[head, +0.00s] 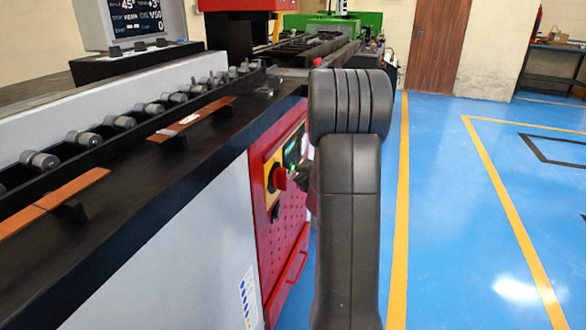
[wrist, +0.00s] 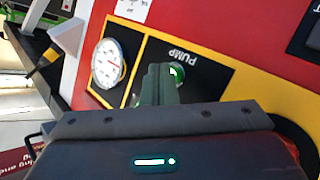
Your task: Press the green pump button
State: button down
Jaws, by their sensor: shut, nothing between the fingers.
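The green pump button (wrist: 177,73) glows on a black plate with the upside-down word PUMP, in the wrist view. My gripper (wrist: 160,70) is shut and empty. Its fingertips point at the plate and overlap the button's left side, hiding part of it. I cannot tell whether they touch it. In the head view my gripper (head: 303,174) is mostly behind my arm, beside the red machine front, and the button is too small there to make out surely.
A round gauge (wrist: 107,63) sits left of the plate on the yellow panel (wrist: 255,83). A red knob (head: 279,179) sticks out of the red cabinet (head: 280,235). The roller table (head: 150,190) with copper bars runs along the left. The blue floor (head: 455,200) on the right is clear.

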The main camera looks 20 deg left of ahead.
jog(key=shift+d, duration=0.65)
jog(key=shift+s+d+p, duration=0.1)
jog(key=shift+d+p, duration=0.8)
jog(key=shift+d, duration=1.6)
jog(key=shift+a, duration=0.1)
jog(key=shift+d+p, duration=0.45)
jog(key=shift+d, duration=1.55)
